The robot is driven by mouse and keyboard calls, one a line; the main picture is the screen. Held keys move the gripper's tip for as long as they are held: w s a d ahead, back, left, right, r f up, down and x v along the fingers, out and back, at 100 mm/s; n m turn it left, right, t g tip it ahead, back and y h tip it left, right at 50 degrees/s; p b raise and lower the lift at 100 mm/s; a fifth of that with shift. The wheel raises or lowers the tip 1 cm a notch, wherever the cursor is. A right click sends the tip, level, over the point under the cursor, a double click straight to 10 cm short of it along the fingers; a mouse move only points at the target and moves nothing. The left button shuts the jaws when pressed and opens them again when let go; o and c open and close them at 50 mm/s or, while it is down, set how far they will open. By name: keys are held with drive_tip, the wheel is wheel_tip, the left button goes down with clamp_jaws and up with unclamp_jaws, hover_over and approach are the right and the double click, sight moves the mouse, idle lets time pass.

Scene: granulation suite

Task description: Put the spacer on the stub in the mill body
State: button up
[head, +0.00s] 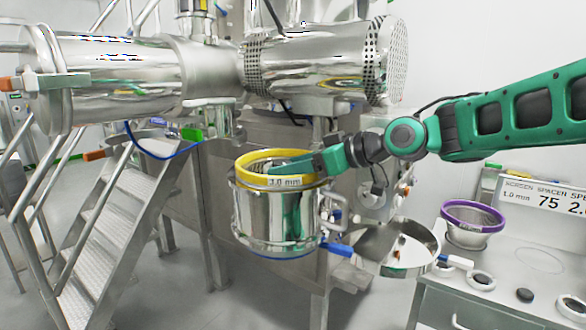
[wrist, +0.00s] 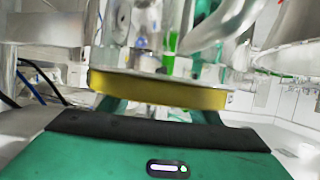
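The mill body (head: 275,218) is a steel cylinder left of centre in the head view. A yellow ring marked 1.0 mm (head: 262,180) sits around its top. My gripper (head: 292,168) reaches in from the right, with its green end over the yellow rim and partly inside the opening. In the wrist view the yellow band (wrist: 150,90) crosses in front of the green fingers and hides their tips. I cannot see what, if anything, is between them. The stub is hidden inside the mill body. I cannot identify the spacer for certain; pale rings (head: 482,281) lie on the right counter.
A round steel pan (head: 425,262) stands right of the mill body. A purple-rimmed screen (head: 472,213), a small dark piece (head: 525,295) and a sign (head: 545,197) are on the right counter. A large steel machine (head: 310,65) hangs over the back. Metal stairs (head: 110,210) stand at left.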

drive_tip(key=shift+o, duration=1.1)
drive_tip(key=shift+s+d+f+g, duration=0.1)
drive_tip(key=shift+s+f+g, duration=0.05)
drive_tip(key=shift+f, duration=0.45)
drive_tip(key=shift+s+f+g, duration=0.1)
drive_tip(key=shift+f+g, duration=0.05)
drive_tip(key=shift+f, duration=0.45)
drive_tip(key=shift+o, duration=0.2)
drive_tip(key=shift+d+r, duration=0.2)
drive_tip(key=shift+d, duration=0.2)
drive_tip(key=shift+o, duration=0.2)
drive_tip(key=r+v, duration=0.1)
drive_tip(key=v, duration=0.9)
drive_tip(key=shift+r, duration=0.2)
drive_tip(key=shift+a+r, duration=0.15)
drive_tip(key=shift+a, duration=0.05)
drive_tip(key=shift+s, duration=0.15)
